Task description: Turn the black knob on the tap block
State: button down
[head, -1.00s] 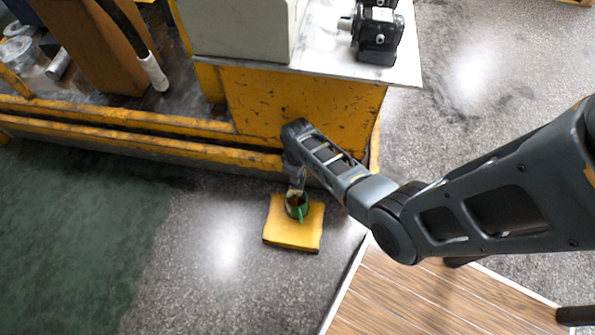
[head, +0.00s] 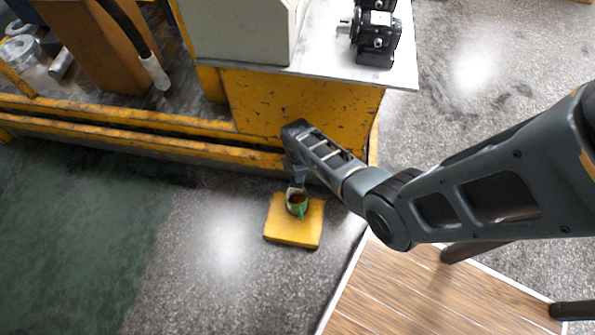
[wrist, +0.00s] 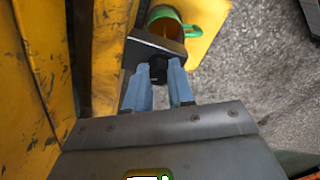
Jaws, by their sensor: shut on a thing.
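The black knob (wrist: 158,68) sits in the wrist view on the near face of the dark tap block (wrist: 138,52). My gripper (wrist: 160,82) has its two blue-grey fingers on either side of the knob and is shut on it. The fingers partly cover the knob's sides, so its turn angle cannot be told. In the head view my gripper (head: 299,180) points down beside the yellow machine base. The knob and block are too small or hidden to make out there.
The yellow machine base (head: 300,105) rises close beside my gripper. Grey floor is clear left of the pad.

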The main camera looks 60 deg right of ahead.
jog(key=shift+n, duration=0.5)
jog(key=c, duration=1)
grip_release()
jog(key=shift+o, duration=0.2)
notch_tip(320, 180, up, 8)
jog(key=p, duration=0.3)
jog(key=shift+f, duration=0.1)
jog(key=shift+s+a, duration=0.1)
